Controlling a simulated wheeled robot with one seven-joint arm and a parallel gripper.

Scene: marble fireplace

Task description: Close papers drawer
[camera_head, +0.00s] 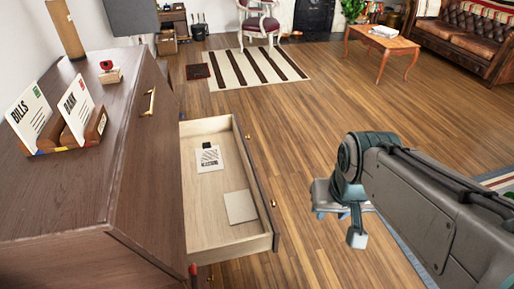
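The papers drawer (216,224) is pulled out to the right from a dark wooden cabinet (70,190). Inside its light wood box lie a printed sheet (208,158) and a blank paper or card (240,207). The drawer's front panel (262,187) faces right and carries small brass knobs. My gripper (343,212) hangs to the right of the drawer front, apart from it, above the floor. Its fingers are small and partly hidden by the wrist, so I cannot tell whether they are open. I see nothing held in it.
A letter holder (72,143) with envelopes marked BILLS and BANK, a small stamp (108,73) and a brown cylinder (65,30) stand on the cabinet top. Wooden floor (310,130) is clear beyond the drawer. A striped rug (258,68), coffee table (383,40) and leather sofa (470,35) are farther back.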

